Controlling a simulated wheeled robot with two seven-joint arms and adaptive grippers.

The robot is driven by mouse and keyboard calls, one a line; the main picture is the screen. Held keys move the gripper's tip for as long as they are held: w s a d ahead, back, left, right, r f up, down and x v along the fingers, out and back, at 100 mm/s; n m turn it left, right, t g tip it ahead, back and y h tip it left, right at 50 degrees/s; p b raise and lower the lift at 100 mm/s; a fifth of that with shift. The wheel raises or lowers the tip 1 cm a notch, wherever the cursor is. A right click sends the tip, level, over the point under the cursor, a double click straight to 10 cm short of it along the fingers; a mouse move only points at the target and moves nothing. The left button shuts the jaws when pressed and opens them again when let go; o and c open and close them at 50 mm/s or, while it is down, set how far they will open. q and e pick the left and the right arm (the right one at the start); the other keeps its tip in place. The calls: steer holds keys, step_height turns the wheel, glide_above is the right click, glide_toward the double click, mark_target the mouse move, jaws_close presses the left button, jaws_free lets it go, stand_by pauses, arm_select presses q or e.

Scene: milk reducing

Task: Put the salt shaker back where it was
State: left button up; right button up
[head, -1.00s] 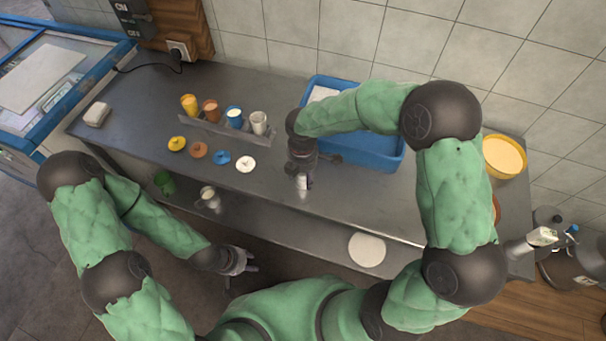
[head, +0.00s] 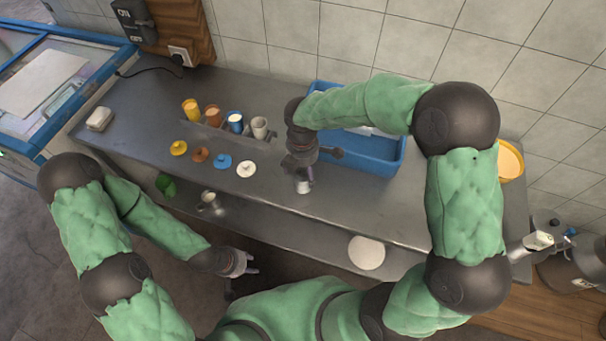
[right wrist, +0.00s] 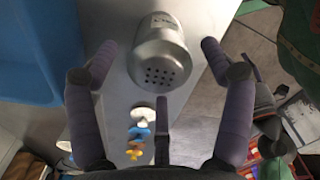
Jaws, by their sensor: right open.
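The salt shaker (head: 304,187) is a small silver cylinder near the front edge of the metal counter, right of the white lid. In the right wrist view, the shaker (right wrist: 159,55) shows its domed top with dark holes and a label on its side. My right gripper (head: 303,178) is over the shaker. Its purple-grey fingers (right wrist: 160,75) are spread around the shaker, with visible gaps on both sides. My left gripper (head: 251,263) is low in front of the counter, empty, with its fingers apart, far from the shaker.
A blue bin (head: 370,152) stands behind my right gripper. A rack (head: 222,131) holds several coloured cups, with yellow, brown, blue and white (head: 246,169) lids before it. A yellow bowl (head: 511,160) is partly hidden by my right arm. The left counter is mostly clear.

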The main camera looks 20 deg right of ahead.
step_height(320, 180, up, 7)
steer(key=shift+f+p, duration=0.2)
steer(key=shift+p, duration=0.45)
